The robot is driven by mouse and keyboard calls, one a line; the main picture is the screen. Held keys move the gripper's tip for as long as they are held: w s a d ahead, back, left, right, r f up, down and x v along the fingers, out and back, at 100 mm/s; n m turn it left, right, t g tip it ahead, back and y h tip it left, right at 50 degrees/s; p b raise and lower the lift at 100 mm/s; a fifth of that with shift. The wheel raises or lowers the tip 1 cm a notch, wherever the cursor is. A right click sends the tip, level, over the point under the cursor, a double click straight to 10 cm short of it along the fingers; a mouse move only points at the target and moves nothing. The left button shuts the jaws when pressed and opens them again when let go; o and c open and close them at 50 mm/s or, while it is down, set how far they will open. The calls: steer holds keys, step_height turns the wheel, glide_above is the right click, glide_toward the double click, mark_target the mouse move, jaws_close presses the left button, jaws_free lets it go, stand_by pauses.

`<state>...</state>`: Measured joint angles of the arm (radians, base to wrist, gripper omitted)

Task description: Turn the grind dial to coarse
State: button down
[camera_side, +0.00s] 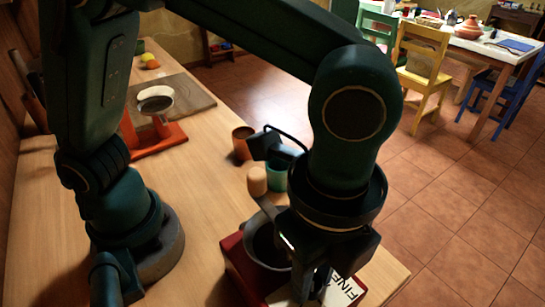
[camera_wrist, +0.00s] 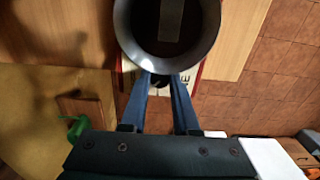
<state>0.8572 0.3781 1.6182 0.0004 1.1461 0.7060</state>
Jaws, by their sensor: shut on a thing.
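The grinder has a red body (camera_side: 236,262) and a grey bowl (camera_side: 253,232) on top, at the bottom of the side view. A pale plate (camera_side: 347,290) on it reads FINE; the rest of its lettering is hidden by my gripper. My gripper (camera_side: 313,288) is at the grinder's front, by this plate. In the wrist view the bowl (camera_wrist: 131,42) fills the top middle, and my gripper (camera_wrist: 161,78) reaches to just below its rim. Its two fingers are closed on a small dark dial (camera_wrist: 160,83), mostly hidden between them. Where the dial points cannot be told.
A wooden knob (camera_side: 257,181) stands above the bowl, in front of a teal cup (camera_side: 277,176). An orange-brown cup (camera_side: 242,146) is behind. A red stand (camera_side: 170,136) with a pale round top is further back left. The counter's edge is close to the grinder's right.

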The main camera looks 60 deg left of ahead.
steer(key=shift+m, duration=1.4)
steer(key=c, duration=0.7)
jaws_free()
steer(key=shift+o, duration=0.2)
steer(key=shift+r, duration=0.1)
steer(key=shift+r, duration=2.5)
